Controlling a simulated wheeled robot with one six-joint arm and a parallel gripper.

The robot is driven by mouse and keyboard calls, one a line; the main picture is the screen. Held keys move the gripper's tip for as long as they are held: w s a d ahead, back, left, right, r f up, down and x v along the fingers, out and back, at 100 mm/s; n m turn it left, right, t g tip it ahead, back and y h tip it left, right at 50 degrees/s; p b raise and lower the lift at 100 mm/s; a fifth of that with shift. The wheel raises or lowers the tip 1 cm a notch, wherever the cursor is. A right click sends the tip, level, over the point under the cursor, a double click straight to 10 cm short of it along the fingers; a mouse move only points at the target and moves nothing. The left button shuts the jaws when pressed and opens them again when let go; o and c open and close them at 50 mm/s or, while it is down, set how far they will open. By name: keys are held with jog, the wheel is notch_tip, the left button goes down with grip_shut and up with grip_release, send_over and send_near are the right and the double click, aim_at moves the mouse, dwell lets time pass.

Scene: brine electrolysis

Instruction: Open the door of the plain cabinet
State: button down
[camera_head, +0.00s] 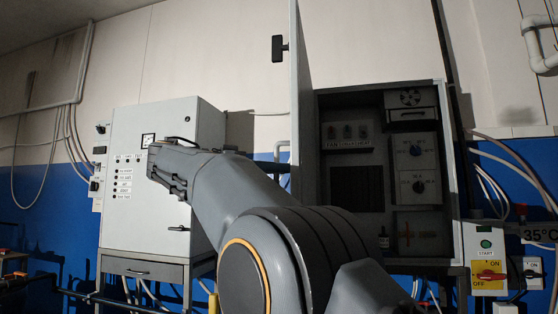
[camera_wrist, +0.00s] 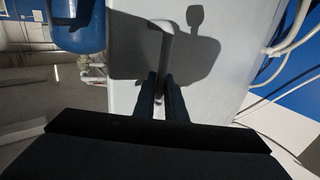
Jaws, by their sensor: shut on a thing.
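In the wrist view my gripper (camera_wrist: 161,80) is shut on a grey bar-shaped handle (camera_wrist: 167,45) that stands out from a pale, plain panel (camera_wrist: 130,60). Dark shadows fall on the panel. In the head view my gripper (camera_head: 164,172) is in front of a light-grey cabinet (camera_head: 205,125) with a meter and indicators; its fingertips and the held handle cannot be made out there. To the right, another cabinet (camera_head: 450,170) is open, its inside showing. Its door (camera_head: 301,80) is seen nearly edge-on, with a black handle (camera_head: 278,48) at its left.
A blue cylinder (camera_wrist: 80,25) and pipes lie left of the panel in the wrist view. White cables (camera_wrist: 295,40) run at its right. In the head view a START box (camera_head: 486,245) with a red-handled switch stands right of the open cabinet.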

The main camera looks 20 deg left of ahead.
jog(key=shift+w+a, duration=0.1)
jog(key=shift+a, duration=0.05)
dwell(0.3)
jog(key=c, duration=1.8)
grip_release()
jog(key=shift+w, duration=0.15)
jog(key=shift+s+a, duration=0.1)
jog(key=shift+s, duration=0.1)
jog(key=p+v, duration=0.3)
jog(key=v, duration=0.4)
jog(key=shift+s+a+p, duration=0.25)
jog(key=shift+p, duration=0.15)
